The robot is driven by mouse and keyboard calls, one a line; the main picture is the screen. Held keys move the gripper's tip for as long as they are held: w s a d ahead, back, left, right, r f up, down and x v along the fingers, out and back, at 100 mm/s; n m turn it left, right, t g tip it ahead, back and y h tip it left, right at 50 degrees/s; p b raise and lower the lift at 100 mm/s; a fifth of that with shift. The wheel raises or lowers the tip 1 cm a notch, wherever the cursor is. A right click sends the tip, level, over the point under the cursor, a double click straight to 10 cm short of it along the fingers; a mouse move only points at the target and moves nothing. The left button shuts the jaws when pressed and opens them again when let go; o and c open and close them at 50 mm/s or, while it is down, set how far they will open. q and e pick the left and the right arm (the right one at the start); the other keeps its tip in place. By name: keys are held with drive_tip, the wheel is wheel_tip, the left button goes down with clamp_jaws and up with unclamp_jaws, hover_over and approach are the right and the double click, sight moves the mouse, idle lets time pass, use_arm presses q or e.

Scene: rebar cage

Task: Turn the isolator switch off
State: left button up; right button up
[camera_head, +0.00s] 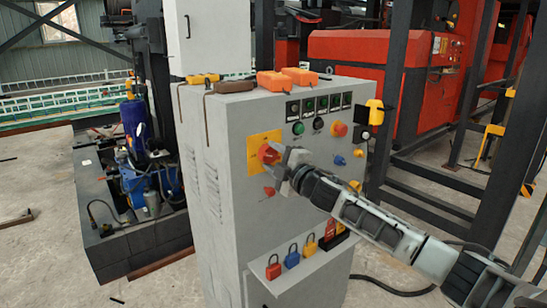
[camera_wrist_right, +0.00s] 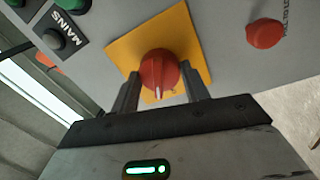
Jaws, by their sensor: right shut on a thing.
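The isolator switch is a red rotary knob (camera_head: 267,153) on a yellow plate (camera_head: 254,145) on the front of the grey control cabinet (camera_head: 225,185). In the right wrist view the knob (camera_wrist_right: 159,72) sits between the two dark fingers of my right gripper, with a white mark on its lower edge. The yellow plate (camera_wrist_right: 190,38) shows behind it. My right gripper (camera_head: 277,157) reaches in from the right in the head view and is shut on the knob. My left gripper is not in view.
Indicator lights and buttons (camera_head: 314,104) sit above the knob, with another red knob (camera_head: 339,129) to the right. Orange boxes (camera_head: 273,80) lie on the cabinet top. A dark steel frame (camera_head: 399,90) stands at right.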

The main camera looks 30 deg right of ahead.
drive_tip(key=n, duration=0.5)
drive_tip(key=shift+y, duration=0.4)
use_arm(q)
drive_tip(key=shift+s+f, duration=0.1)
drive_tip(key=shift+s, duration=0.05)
use_arm(e)
drive_tip(key=shift+n, duration=0.4)
drive_tip(key=o, duration=1)
drive_tip(key=shift+s+f, duration=0.15)
drive_tip(key=shift+s, duration=0.15)
use_arm(q)
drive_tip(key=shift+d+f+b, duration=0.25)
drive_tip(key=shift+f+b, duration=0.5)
drive_tip(key=shift+b, duration=1)
use_arm(e)
drive_tip(key=shift+s+d+f, duration=0.2)
drive_tip(key=shift+s, duration=2.35)
drive_tip(key=shift+s+d+f, duration=0.15)
drive_tip(key=shift+s+d, duration=0.1)
drive_tip(key=shift+s, duration=2.25)
drive_tip(key=shift+s+d+f, duration=0.2)
drive_tip(key=shift+s, duration=2.35)
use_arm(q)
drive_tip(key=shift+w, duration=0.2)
